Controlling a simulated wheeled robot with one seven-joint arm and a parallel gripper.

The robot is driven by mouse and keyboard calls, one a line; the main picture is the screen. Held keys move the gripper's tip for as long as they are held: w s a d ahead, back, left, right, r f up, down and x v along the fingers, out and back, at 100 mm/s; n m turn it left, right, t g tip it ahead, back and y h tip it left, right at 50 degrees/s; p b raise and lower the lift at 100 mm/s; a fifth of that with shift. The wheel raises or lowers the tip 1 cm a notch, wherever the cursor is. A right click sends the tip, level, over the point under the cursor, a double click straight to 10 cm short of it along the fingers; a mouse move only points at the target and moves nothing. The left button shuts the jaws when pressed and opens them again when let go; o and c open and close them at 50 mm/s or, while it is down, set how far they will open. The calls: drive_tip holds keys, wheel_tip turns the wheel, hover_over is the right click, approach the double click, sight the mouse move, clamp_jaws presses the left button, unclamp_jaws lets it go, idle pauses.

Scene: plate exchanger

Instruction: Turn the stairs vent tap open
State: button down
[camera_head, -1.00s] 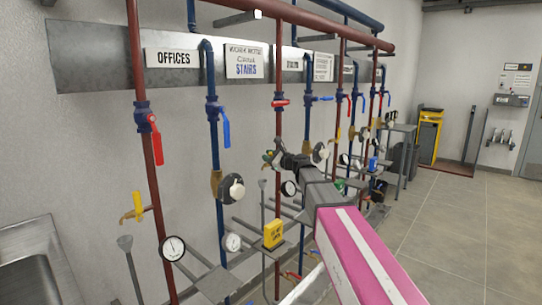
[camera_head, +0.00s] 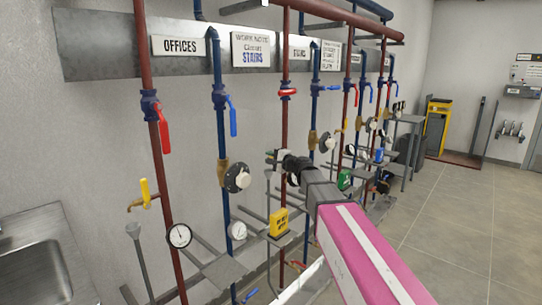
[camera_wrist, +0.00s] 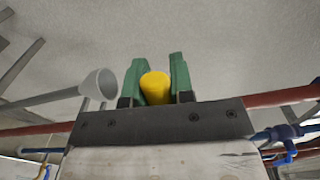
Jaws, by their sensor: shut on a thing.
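The stairs vent tap's yellow handle (camera_wrist: 155,88) shows in the wrist view between the green fingers of my gripper (camera_wrist: 157,80). The gripper is shut on it. The tap's body is hidden there behind the gripper and wrist, so I cannot tell how far the tap is turned.
A grey funnel (camera_wrist: 98,84) is left of the fingers in the wrist view. Another yellow tap (camera_head: 144,192) is on the offices pipe at left. A yellow box (camera_head: 278,224) is below my arm. Floor at right (camera_head: 430,210) is clear.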

drive_tip(key=shift+s+f+n, duration=0.1)
drive_tip(key=shift+f+n, duration=0.3)
drive_tip(key=shift+n, duration=0.3)
drive_tip(key=c, duration=1)
unclamp_jaws()
drive_tip(key=v, duration=1)
drive_tip(key=shift+s+d, duration=0.25)
drive_tip(key=shift+d, duration=0.05)
drive_tip(key=shift+f, duration=0.15)
